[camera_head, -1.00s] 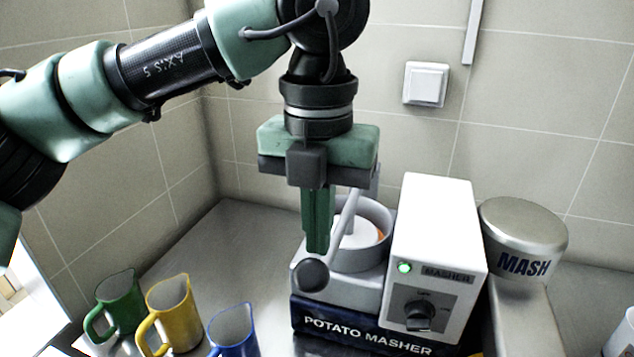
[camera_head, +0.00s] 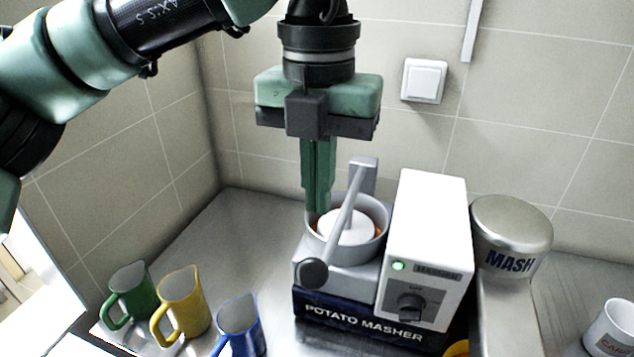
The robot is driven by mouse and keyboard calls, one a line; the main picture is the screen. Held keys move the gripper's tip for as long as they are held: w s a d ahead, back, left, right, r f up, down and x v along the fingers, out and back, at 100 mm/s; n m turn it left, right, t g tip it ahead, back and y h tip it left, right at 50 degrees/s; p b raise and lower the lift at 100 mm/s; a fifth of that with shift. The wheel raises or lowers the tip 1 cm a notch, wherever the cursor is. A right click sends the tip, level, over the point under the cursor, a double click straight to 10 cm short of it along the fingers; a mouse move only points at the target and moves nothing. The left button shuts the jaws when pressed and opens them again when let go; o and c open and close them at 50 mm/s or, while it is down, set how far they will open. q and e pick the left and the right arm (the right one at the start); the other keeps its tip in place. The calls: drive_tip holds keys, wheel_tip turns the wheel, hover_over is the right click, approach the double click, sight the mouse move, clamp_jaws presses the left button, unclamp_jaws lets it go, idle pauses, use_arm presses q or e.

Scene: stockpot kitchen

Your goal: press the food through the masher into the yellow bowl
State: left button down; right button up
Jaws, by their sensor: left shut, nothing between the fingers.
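The potato masher (camera_head: 334,270) stands on the steel counter, with a white box bearing a knob and a lit green light (camera_head: 427,240) on its right. A grey lever (camera_head: 343,213) with a dark round knob (camera_head: 312,273) slants down toward the front across its bowl. A white press disc (camera_head: 347,228) sits in the bowl, with some orange food at its edge. My left gripper (camera_head: 318,208) points down, shut and empty, just behind and above the lever's knob; whether it touches the lever is unclear. A yellow rim, likely the yellow bowl (camera_head: 458,349), shows at the bottom edge. My right gripper is not in view.
A green pitcher (camera_head: 131,294), a yellow pitcher (camera_head: 183,302) and a blue pitcher (camera_head: 238,329) stand at front left.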

use_arm(q)
wheel_tip(320, 180, up, 8)
drive_tip(key=p, duration=0.6)
idle(0.9)
